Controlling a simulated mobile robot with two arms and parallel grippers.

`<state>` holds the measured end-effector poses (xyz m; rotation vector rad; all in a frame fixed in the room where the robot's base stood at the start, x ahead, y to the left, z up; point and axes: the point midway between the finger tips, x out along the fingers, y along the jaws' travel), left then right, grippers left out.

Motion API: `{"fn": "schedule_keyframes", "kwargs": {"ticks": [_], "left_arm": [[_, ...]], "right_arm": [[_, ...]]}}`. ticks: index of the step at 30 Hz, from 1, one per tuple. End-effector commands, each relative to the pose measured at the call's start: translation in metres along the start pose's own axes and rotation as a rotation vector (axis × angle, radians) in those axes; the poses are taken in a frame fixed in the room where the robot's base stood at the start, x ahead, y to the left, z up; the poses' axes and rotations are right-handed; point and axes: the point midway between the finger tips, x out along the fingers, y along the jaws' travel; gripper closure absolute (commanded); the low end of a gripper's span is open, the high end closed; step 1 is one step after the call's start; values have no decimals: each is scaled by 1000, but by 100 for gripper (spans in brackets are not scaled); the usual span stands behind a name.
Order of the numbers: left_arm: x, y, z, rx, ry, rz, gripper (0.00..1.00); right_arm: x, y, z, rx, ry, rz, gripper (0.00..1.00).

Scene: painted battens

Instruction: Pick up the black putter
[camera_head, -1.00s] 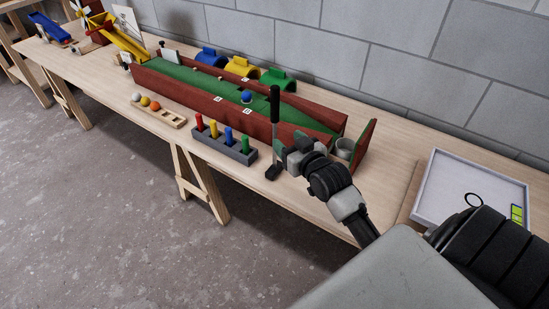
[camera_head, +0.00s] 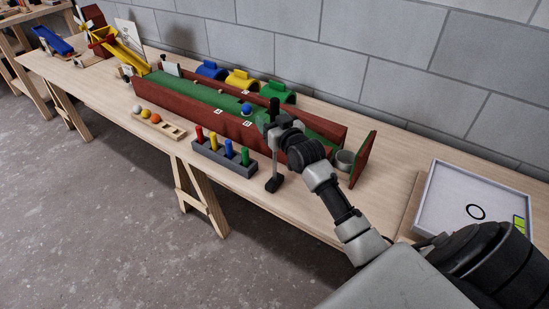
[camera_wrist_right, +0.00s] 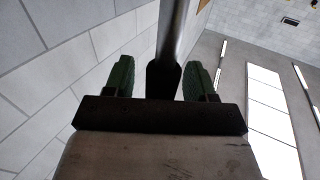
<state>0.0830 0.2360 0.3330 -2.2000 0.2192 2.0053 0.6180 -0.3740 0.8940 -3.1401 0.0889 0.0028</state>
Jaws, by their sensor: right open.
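The black putter (camera_head: 274,164) stands upright on the table in front of the red-walled track. Its dark head (camera_head: 273,184) rests at the front of the tabletop, and its thin shaft rises to a black handle. My right gripper (camera_head: 269,122) is at the upper part of the putter and partly covers it. In the right wrist view the open green-padded fingers (camera_wrist_right: 160,82) stand on either side of the putter (camera_wrist_right: 164,78), with gaps visible on both sides. My left gripper is not in view.
A grey block with coloured pegs (camera_head: 224,156) stands close left of the putter. The green track (camera_head: 197,93) with a blue ball (camera_head: 247,108) lies behind. A tray (camera_head: 424,200) is at right. The grey wall (camera_head: 400,90) bounds the back.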

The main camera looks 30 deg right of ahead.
Motion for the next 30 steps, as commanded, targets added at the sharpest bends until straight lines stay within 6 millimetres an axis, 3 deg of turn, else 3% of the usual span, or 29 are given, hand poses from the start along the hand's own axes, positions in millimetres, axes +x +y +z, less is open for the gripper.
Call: {"fn": "schedule_keyframes", "kwargs": {"ticks": [6,17,30], "left_arm": [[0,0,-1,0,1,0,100],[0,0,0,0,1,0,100],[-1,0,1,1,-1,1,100]], "right_arm": [[1,0,0,0,0,0,44],[0,0,0,0,0,0,99],[1,0,-8,-1,6,1,100]]}}
